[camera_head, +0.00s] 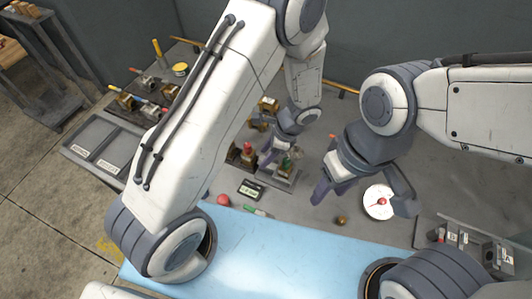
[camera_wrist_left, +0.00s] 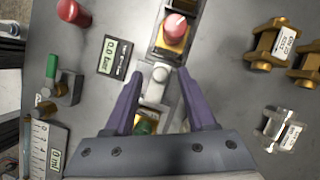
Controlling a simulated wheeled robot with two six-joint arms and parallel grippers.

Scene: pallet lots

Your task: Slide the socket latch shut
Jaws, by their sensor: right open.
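In the left wrist view my left gripper (camera_wrist_left: 158,76) is open, its two purple fingers on either side of a light grey rounded piece (camera_wrist_left: 155,88) on a narrow strip. This piece may be the socket latch; I cannot tell whether the fingers touch it. Behind it stands a yellow block with a red knob (camera_wrist_left: 174,30). A green and yellow part (camera_wrist_left: 146,120) shows below, partly hidden by the gripper. In the head view my left gripper (camera_head: 279,150) is low over these fixtures and hides part of them. My right gripper (camera_head: 366,193) is open and empty above the bench.
A small meter (camera_wrist_left: 108,56) reading 0.0 bar lies left of the strip, with a green-handled valve (camera_wrist_left: 52,75) farther left. Brass blocks (camera_wrist_left: 278,45) stand at right. In the head view, a round dial (camera_head: 379,203) lies under my right gripper and a red ball (camera_head: 223,200) near the bench edge.

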